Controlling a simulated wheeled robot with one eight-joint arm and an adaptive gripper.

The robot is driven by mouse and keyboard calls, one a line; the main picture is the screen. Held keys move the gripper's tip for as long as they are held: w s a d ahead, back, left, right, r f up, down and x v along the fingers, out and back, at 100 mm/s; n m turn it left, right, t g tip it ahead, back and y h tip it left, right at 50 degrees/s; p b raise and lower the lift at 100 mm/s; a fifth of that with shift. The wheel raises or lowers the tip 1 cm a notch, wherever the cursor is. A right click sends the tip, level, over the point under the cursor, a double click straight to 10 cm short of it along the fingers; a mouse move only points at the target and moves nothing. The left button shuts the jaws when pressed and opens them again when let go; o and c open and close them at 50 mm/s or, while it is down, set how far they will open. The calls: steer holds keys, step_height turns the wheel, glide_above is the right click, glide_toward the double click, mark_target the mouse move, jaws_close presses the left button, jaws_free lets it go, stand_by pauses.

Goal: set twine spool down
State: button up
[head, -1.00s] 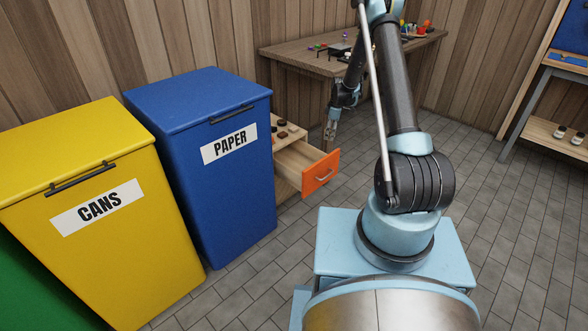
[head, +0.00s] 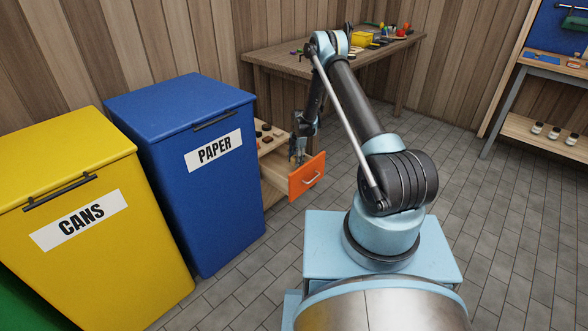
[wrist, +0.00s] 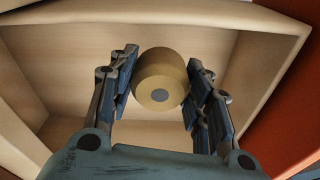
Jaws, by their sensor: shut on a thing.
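My gripper (wrist: 161,65) is shut on the twine spool (wrist: 158,92), a tan roll with a grey centre, with one finger on each side of it. In the wrist view the spool is inside the open drawer (wrist: 58,72), over its pale wooden floor. I cannot tell if its underside touches the floor. In the head view my gripper (head: 298,153) points down into the drawer behind its orange front (head: 307,177). The spool cannot be made out there.
A blue PAPER bin (head: 190,175) stands close left of the drawer, with a yellow CANS bin (head: 85,215) beside it. Small dark items (head: 267,130) sit on the cabinet top by the drawer. A wooden workbench (head: 270,62) stands behind.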

steer(key=shift+f, duration=2.25)
steer(key=o, duration=1.1)
steer(key=shift+c, duration=0.2)
steer(key=r, duration=0.8)
steer(key=w+d+r, duration=0.1)
steer(key=r, duration=0.3)
